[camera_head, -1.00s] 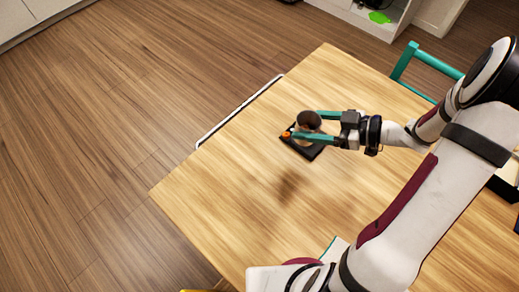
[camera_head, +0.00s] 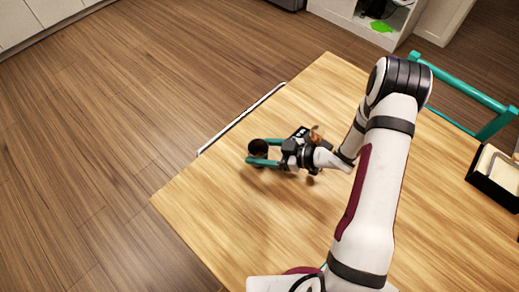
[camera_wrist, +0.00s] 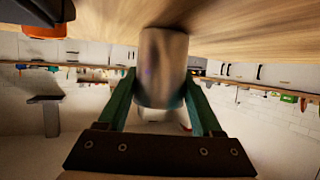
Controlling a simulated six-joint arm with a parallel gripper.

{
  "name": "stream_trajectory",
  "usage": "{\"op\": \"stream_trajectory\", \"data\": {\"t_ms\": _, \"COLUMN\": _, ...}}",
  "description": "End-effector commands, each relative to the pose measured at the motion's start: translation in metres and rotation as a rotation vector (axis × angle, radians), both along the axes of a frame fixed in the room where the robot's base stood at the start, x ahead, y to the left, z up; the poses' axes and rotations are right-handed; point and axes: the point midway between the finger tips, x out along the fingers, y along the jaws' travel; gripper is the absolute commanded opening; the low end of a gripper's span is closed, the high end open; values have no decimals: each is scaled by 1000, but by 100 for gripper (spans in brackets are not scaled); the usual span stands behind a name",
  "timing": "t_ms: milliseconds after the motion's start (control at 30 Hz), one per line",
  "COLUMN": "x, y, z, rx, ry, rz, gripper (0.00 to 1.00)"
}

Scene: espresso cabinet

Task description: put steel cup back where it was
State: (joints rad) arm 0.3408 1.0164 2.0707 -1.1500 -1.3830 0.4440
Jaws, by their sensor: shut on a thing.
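The steel cup (camera_head: 258,149) is in my gripper (camera_head: 254,152), near the table's left edge in the head view; its dark open mouth faces the camera. In the wrist view the shiny grey cup (camera_wrist: 163,62) sits between the two green fingers of my gripper (camera_wrist: 160,78), which are shut on its sides. One end of the cup is close to the wood surface there; I cannot tell whether it touches.
A black tray (camera_head: 298,131) with an orange item (camera_head: 316,138) is just behind my gripper, partly hidden by it. A black-sided box (camera_head: 494,176) stands at the right. A teal chair (camera_head: 470,88) is beyond the table (camera_head: 230,215). The table's front left is clear.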

Motion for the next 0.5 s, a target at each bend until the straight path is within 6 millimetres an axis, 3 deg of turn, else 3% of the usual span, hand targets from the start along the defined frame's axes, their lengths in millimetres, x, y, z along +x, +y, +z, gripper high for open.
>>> {"op": "stream_trajectory", "data": {"t_ms": 100, "x": 0, "y": 0, "z": -3, "rx": 0, "ry": 0, "rz": 0, "gripper": 7}}
{"op": "stream_trajectory", "data": {"t_ms": 133, "x": 0, "y": 0, "z": -3, "rx": 0, "ry": 0, "rz": 0, "gripper": 70}}
{"op": "stream_trajectory", "data": {"t_ms": 200, "x": 0, "y": 0, "z": -3, "rx": 0, "ry": 0, "rz": 0, "gripper": 83}}
{"op": "stream_trajectory", "data": {"t_ms": 300, "x": 0, "y": 0, "z": -3, "rx": 0, "ry": 0, "rz": 0, "gripper": 97}}
{"op": "stream_trajectory", "data": {"t_ms": 500, "x": 0, "y": 0, "z": -2, "rx": 0, "ry": 0, "rz": 0, "gripper": 97}}
